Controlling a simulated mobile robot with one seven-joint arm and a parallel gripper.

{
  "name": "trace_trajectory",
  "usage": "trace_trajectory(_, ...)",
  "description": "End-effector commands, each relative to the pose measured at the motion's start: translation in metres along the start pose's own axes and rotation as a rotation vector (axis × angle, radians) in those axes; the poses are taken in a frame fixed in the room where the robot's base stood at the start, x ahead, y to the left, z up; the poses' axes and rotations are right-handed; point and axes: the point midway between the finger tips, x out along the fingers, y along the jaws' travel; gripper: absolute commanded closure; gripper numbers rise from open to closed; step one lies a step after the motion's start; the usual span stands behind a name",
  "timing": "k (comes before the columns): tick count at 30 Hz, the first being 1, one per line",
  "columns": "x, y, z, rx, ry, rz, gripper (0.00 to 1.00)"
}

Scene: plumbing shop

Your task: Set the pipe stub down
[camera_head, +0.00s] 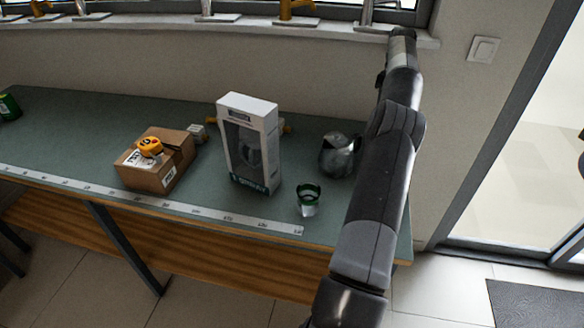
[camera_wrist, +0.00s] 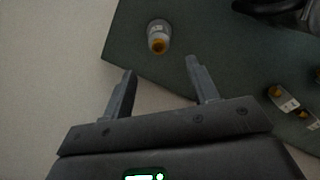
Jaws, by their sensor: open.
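A short pale cylinder with an orange-brown end (camera_wrist: 158,38) is on the green bench in the wrist view, close to the bench corner. It may be the pipe stub, but I cannot tell for sure. My gripper (camera_wrist: 160,78) is open, with nothing between its two fingers. The cylinder appears beyond the fingertips, apart from them. In the head view I cannot make out the cylinder; my arm covers that part of the bench. The far end of my arm reaches up toward the window sill there, and my fingers are not clear.
The bench (camera_head: 70,120) bears a tall white box (camera_head: 262,125), a metal jug (camera_head: 338,155), a small green-rimmed piece (camera_head: 308,200), a cardboard box (camera_head: 150,178) with a yellow tape measure (camera_head: 149,147), and a long ruler (camera_head: 215,214). Brass fittings (camera_wrist: 285,100) lie at right in the wrist view.

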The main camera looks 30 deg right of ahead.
Motion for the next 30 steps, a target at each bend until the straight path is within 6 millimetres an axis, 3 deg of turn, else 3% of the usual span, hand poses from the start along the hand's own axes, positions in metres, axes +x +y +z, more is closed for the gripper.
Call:
trace_trajectory(5, -0.034, -0.041, -0.028, -0.029, 0.011, 0.03, 0.46)
trace_trajectory(9, -0.077, -0.102, -0.056, -0.057, 0.029, 0.068, 0.46)
trace_trajectory(15, -0.128, -0.197, -0.074, -0.082, 0.065, 0.117, 0.46)
trace_trajectory(23, -0.176, -0.317, -0.059, -0.095, 0.13, 0.162, 0.46)
trace_trajectory(30, -0.198, -0.416, -0.014, -0.091, 0.203, 0.179, 0.46)
